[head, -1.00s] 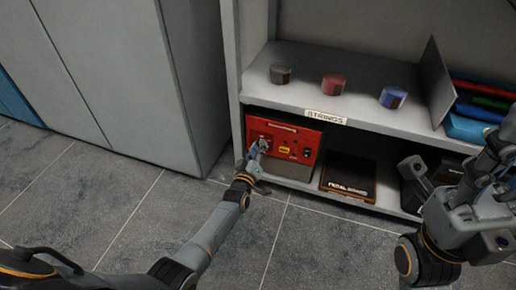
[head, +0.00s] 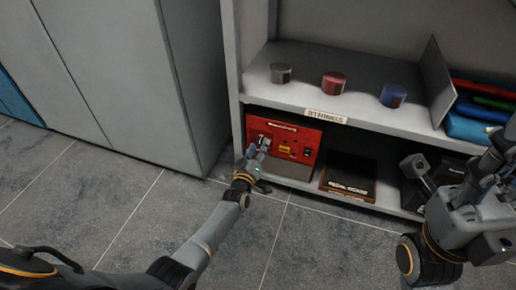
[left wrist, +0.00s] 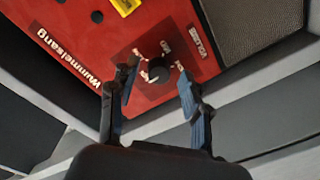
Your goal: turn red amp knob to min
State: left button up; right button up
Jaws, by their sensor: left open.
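The red amp (head: 306,145) stands on the lower shelf in the head view. Its red face fills much of the left wrist view (left wrist: 75,45), seen tilted. A dark round knob (left wrist: 158,71) with pale marks around it sits on a darker panel patch. My left gripper (head: 264,143) is at the left part of the amp face. In the left wrist view its open fingers (left wrist: 157,82) stand on either side of the knob, with gaps visible; contact cannot be told. My right gripper (head: 492,160) is at the right edge, away from the amp, its jaws unclear.
A pedal board box (head: 350,174) lies right of the amp. The upper shelf (head: 305,97) above the amp bears a grey, a red (head: 334,84) and a blue (head: 393,95) round container. A grey cabinet (head: 115,75) stands left; the floor in front is clear.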

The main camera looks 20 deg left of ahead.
pick_arm(q)
jog(key=s, duration=1.2)
jog(key=shift+r, duration=0.15)
